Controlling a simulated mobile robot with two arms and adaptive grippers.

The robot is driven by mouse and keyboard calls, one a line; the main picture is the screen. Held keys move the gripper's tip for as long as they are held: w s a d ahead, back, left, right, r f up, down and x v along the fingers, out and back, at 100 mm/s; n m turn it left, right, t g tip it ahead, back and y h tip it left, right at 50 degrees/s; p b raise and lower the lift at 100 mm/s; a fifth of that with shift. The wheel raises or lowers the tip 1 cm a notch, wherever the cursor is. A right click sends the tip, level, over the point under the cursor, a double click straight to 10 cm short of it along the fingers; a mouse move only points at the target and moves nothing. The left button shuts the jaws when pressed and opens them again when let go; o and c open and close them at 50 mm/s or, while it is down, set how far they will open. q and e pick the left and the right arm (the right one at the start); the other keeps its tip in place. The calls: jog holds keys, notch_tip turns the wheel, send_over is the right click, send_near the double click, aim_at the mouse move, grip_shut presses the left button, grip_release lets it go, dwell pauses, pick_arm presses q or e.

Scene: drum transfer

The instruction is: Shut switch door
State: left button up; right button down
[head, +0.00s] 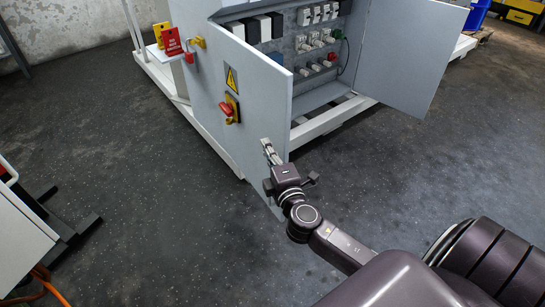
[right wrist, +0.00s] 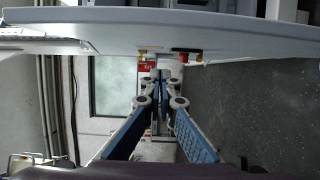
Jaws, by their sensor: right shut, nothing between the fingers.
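The grey switch cabinet (head: 325,100) stands open, with switches and sockets inside. Its left door (head: 255,110) is swung out toward me and bears a yellow warning triangle (head: 231,79) and a red rotary handle (head: 227,109). Its right door (head: 415,55) is swung wide open to the right. My right gripper (head: 268,150) is shut and empty, by the outer face of the left door near its free edge. In the right wrist view the blue fingers (right wrist: 160,76) are together below the pale door panel (right wrist: 180,22); I cannot tell whether they touch it. My left gripper is not in view.
A red sign (head: 172,42) and a yellow one (head: 158,32) stand at the cabinet's left. A white cart (head: 22,235) with an orange cable is at the left edge. A blue bin (head: 478,14) is at the back right. The dark floor between is clear.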

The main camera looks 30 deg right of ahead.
aim_at(277, 136)
jog(key=shift+w+d, duration=0.4)
jog(key=shift+d, duration=0.4)
jog(key=shift+w+d, duration=0.4)
jog(key=shift+d, duration=0.4)
jog(key=shift+w+d, duration=0.4)
jog(key=shift+d, duration=0.4)
jog(key=shift+d, duration=0.1)
